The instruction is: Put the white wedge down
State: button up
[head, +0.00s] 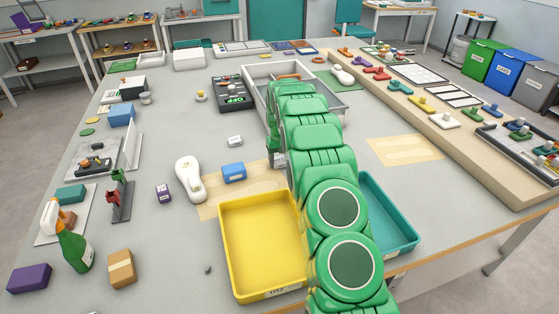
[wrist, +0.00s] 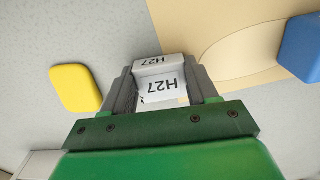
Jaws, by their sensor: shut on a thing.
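The white wedge (wrist: 160,87), marked H27, is between the two grey fingers of my gripper (wrist: 160,72) in the wrist view. The fingers are shut on its sides. Grey tabletop and the edge of a tan mat (wrist: 232,62) show behind it; I cannot tell whether the wedge touches the table. In the head view my green arm hides the wedge and most of the gripper.
A blue block (head: 233,173) lies on the tan mat, also in the wrist view (wrist: 302,47). A yellow block (wrist: 75,88) lies left of the gripper there. A small white labelled block (head: 235,141), yellow tray (head: 262,283) and teal tray (head: 392,243) are nearby.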

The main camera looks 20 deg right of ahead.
aim_at(279, 161)
jog(key=shift+f, duration=0.1)
jog(key=o, duration=1)
notch_tip(279, 161, up, 12)
jog(key=s+a+r, duration=0.4)
jog(key=s+r, duration=0.6)
jog(key=s, duration=0.1)
jog(key=s+a+r, duration=0.2)
jog(key=s+r, duration=0.1)
jog(key=s, duration=0.7)
jog(key=s+a+r+g, duration=0.1)
jog(key=s+a+r, duration=0.1)
jog(key=s, duration=0.8)
jog(key=s+a+r, duration=0.3)
jog(key=s, duration=0.7)
jog(key=shift+g, duration=0.4)
jog(key=s+f, duration=0.1)
jog(key=s, duration=0.5)
jog(key=s+f, duration=0.1)
jog(key=s, duration=0.6)
jog(key=s+a+f, duration=0.1)
jog(key=s, duration=0.6)
jog(key=shift+f, duration=0.4)
